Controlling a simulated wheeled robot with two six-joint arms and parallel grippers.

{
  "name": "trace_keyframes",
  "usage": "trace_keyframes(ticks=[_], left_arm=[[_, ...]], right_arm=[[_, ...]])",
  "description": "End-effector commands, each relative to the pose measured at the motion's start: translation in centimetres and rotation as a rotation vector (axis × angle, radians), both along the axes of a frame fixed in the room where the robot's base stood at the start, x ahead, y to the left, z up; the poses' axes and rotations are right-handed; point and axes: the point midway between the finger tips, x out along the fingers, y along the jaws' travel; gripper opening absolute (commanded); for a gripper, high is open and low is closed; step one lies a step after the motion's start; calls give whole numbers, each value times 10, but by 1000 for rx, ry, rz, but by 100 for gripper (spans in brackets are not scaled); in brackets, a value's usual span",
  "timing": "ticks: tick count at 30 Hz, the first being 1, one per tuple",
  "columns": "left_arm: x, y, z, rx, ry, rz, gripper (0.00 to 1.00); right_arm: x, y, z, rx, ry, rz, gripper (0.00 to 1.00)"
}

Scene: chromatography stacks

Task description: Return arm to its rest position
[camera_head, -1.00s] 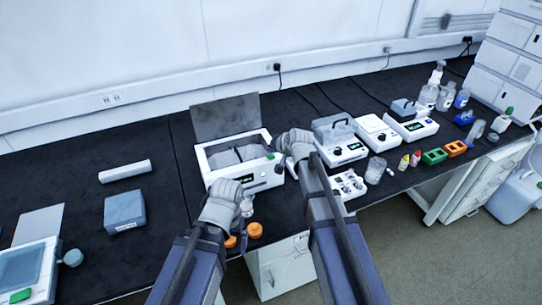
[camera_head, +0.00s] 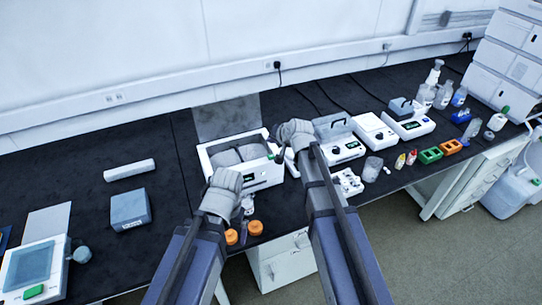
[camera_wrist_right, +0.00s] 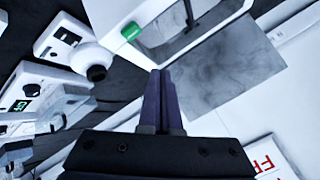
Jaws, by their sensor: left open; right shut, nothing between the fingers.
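My left gripper (camera_head: 222,192) is at the front left of a white box-shaped instrument (camera_head: 262,176) with a raised grey lid (camera_head: 227,117). Its fingers are hard to make out from above, and I see nothing held in it. My right gripper (camera_head: 294,134) is above the instrument's right side, near its green part (camera_head: 277,157). In the right wrist view, the two dark fingers (camera_wrist_right: 163,84) are together with nothing between them. The instrument's green part (camera_wrist_right: 131,31) and grey lid (camera_wrist_right: 215,74) lie beyond them.
Small white devices (camera_head: 374,131) stand to the right, with bottles (camera_head: 460,97) and green (camera_head: 430,155) and orange (camera_head: 452,146) racks. Orange caps (camera_head: 255,228) sit near the front edge. A blue-grey box (camera_head: 130,209) and white roll (camera_head: 129,170) lie left, with bare dark bench around them.

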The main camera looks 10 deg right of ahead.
Motion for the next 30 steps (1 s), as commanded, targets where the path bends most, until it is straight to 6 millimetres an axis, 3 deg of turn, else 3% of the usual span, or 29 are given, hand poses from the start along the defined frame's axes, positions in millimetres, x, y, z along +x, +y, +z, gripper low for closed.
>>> trace_keyframes(ticks=[11,14,17,21,27,30], left_arm=[[0,0,0,0,0,0,98],[0,0,0,0,0,0,98],[0,0,0,0,0,0,98],[0,0,0,0,0,0,98],[0,0,0,0,0,0,98],[0,0,0,0,0,0,98]], right_arm=[[0,0,0,0,1,1,0],[-13,8,-5,-23,25,31,0],[-51,28,-19,-98,100,123,0],[-135,55,-46,-266,272,319,0],[-246,59,-65,-498,507,559,0],[-283,54,-66,-577,591,632,0]])
